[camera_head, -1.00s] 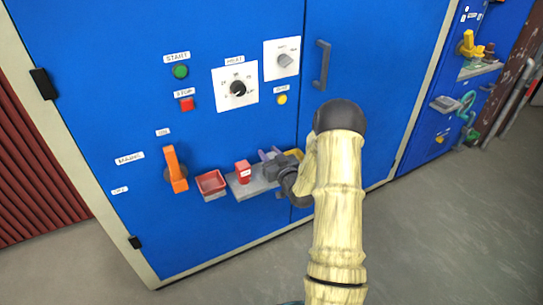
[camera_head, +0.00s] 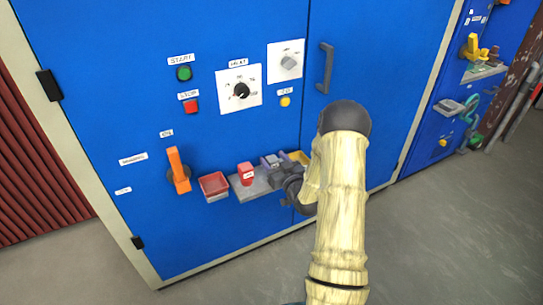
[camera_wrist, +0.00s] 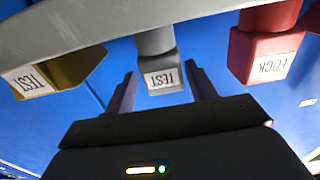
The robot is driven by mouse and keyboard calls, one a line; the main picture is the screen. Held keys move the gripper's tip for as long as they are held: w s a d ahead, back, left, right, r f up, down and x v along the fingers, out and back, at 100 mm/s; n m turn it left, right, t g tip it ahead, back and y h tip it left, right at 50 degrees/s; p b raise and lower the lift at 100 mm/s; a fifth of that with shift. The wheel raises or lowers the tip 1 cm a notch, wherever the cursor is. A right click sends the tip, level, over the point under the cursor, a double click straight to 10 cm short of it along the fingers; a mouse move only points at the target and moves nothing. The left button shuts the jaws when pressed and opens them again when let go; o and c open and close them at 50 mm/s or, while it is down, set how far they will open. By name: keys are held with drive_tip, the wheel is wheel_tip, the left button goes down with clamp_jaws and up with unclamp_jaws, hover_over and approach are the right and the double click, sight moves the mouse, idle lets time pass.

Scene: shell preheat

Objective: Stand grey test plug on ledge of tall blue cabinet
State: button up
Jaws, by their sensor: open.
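The grey test plug (camera_wrist: 160,65), a block marked TEST with a narrower neck, shows in the wrist view against the grey ledge (camera_wrist: 60,22). The wrist picture seems upside down, with the ledge at the top. My gripper (camera_wrist: 163,85) is open, one finger on each side of the plug, with gaps visible. In the head view my gripper (camera_head: 273,161) is at the ledge (camera_head: 250,190) on the front of the tall blue cabinet (camera_head: 120,65). There I cannot clearly tell the plug from the fingers.
A red plug (camera_wrist: 264,55) marked LOCK and a yellow plug (camera_wrist: 60,75) marked TEST flank the grey one on the ledge. Left of the ledge are a red tray (camera_head: 213,184) and an orange handle (camera_head: 178,170). A grey door handle (camera_head: 325,68) sticks out above.

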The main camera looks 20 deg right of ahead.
drive_tip(key=s, duration=0.9)
drive_tip(key=shift+s+p, duration=0.4)
drive_tip(key=shift+p, duration=0.05)
drive_tip(key=shift+d, duration=0.15)
drive_tip(key=shift+w, duration=0.1)
drive_tip(key=a+r+n+g, duration=0.1)
drive_tip(key=a+g, duration=0.6)
drive_tip(key=s+a+r+g, duration=0.2)
drive_tip(key=s+a, duration=0.1)
drive_tip(key=s, duration=0.2)
drive_tip(key=s+a+r+m+g, duration=0.1)
drive_tip(key=s+a+r+g, duration=0.1)
drive_tip(key=s, duration=0.4)
drive_tip(key=s+a+r+g, duration=0.1)
drive_tip(key=s+a+g, duration=0.3)
drive_tip(key=s+a, duration=0.2)
drive_tip(key=shift+s+a+r+h, duration=0.15)
drive_tip(key=shift+s+r+h, duration=0.15)
drive_tip(key=shift+r, duration=0.1)
drive_tip(key=shift+w, duration=0.1)
